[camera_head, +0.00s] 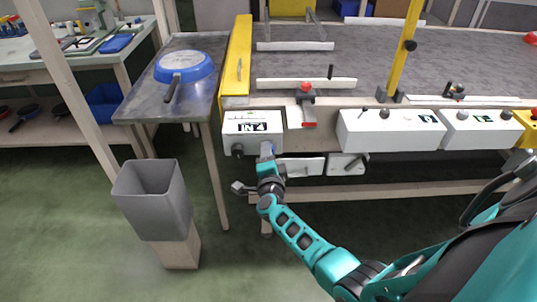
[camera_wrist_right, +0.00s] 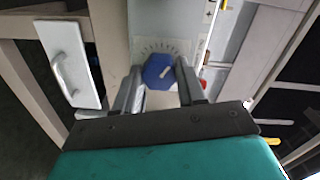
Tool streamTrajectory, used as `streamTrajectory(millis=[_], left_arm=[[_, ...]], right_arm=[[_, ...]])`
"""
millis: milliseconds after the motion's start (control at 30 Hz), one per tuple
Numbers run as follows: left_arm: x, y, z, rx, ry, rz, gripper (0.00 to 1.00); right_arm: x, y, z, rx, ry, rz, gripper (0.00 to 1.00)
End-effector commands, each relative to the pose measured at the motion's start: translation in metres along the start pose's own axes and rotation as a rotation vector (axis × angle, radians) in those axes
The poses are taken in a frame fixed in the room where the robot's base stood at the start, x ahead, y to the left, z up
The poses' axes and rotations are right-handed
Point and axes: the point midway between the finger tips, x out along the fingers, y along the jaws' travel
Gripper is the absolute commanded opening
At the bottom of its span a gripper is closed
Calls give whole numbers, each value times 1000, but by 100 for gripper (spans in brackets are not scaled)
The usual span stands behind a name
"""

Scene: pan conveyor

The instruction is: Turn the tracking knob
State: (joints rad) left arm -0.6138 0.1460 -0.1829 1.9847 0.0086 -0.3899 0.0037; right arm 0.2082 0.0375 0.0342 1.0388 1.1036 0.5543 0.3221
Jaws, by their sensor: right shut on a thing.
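The tracking knob, a blue knob with a pale pointer line (camera_wrist_right: 157,71), sits on a pale panel with a dial scale in the right wrist view. The pointer slants up to the right in that view. In the head view the knob is mostly hidden by the gripper. My left gripper is out of view.
More white control boxes (camera_head: 391,130) line the conveyor front on the right. A white drawer front with a handle (camera_wrist_right: 70,63) is close on the left in the wrist view. A grey bin (camera_head: 152,200) stands at left.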

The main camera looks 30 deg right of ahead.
Motion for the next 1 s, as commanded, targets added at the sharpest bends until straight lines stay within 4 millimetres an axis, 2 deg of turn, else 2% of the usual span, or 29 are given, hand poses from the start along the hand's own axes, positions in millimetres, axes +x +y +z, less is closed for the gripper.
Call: streamTrajectory(millis=[167,200,433,767,867,1000], left_arm=[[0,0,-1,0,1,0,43],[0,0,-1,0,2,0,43],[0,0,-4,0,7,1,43],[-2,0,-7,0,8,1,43],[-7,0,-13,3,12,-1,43],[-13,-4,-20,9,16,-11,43]], right_arm=[[-1,1,1,1,-1,3,9],[-1,1,1,1,-1,3,42],[0,1,0,2,-1,1,64],[-4,-1,0,1,-1,1,65],[-17,-2,0,1,-1,3,65],[-46,-3,-1,1,-2,5,65]])
